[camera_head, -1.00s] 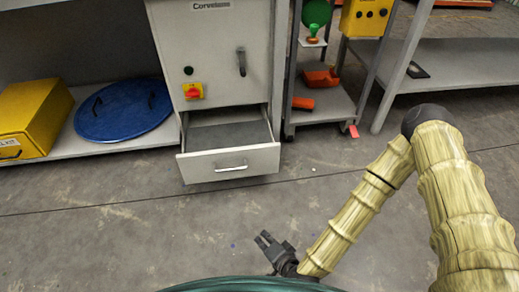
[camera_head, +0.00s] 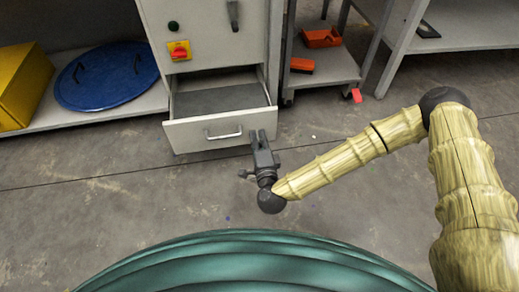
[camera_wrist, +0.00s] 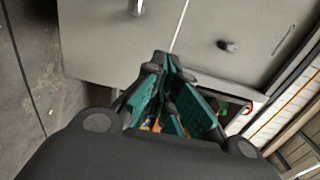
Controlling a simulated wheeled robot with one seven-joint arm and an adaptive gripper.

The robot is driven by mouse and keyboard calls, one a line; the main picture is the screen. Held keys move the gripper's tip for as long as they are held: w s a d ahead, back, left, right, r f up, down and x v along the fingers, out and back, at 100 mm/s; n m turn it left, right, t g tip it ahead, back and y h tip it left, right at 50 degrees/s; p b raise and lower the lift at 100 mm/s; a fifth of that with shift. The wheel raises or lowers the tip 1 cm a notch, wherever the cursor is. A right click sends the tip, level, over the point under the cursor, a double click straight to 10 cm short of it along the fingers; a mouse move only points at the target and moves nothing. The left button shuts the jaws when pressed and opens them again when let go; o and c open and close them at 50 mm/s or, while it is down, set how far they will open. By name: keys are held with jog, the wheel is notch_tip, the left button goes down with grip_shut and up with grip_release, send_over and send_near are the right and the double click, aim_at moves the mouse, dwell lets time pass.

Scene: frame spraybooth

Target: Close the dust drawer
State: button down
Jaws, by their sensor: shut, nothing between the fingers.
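The dust drawer (camera_head: 192,134) is pulled out from the bottom of a grey cabinet (camera_head: 205,40). Its inside looks empty, and its pale front carries a bar handle (camera_head: 223,134). My gripper (camera_head: 258,135) is shut and empty. In the head view its fingertips overlap the lower right of the drawer front, right of the handle; I cannot tell whether they touch it. In the wrist view my gripper (camera_wrist: 166,62) has its dark fingers converging before pale grey panels, which I cannot firmly identify.
A blue round lid (camera_head: 108,90) and a yellow box (camera_head: 22,85) sit on a low shelf at left. A rack (camera_head: 335,75) with orange items stands right of the cabinet. A red piece (camera_head: 356,96) is by its foot. The floor before the drawer is clear.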

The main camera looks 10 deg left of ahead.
aim_at(253, 116)
jog(key=b+x, duration=0.1)
jog(key=x, duration=0.1)
jog(key=b+x, duration=0.1)
jog(key=x, duration=0.2)
jog(key=shift+f+b, duration=0.2)
jog(key=shift+b, duration=0.1)
jog(key=shift+b+x, duration=0.45)
jog(key=shift+x, duration=0.45)
jog(key=shift+r, duration=0.15)
jog(key=shift+w, duration=0.1)
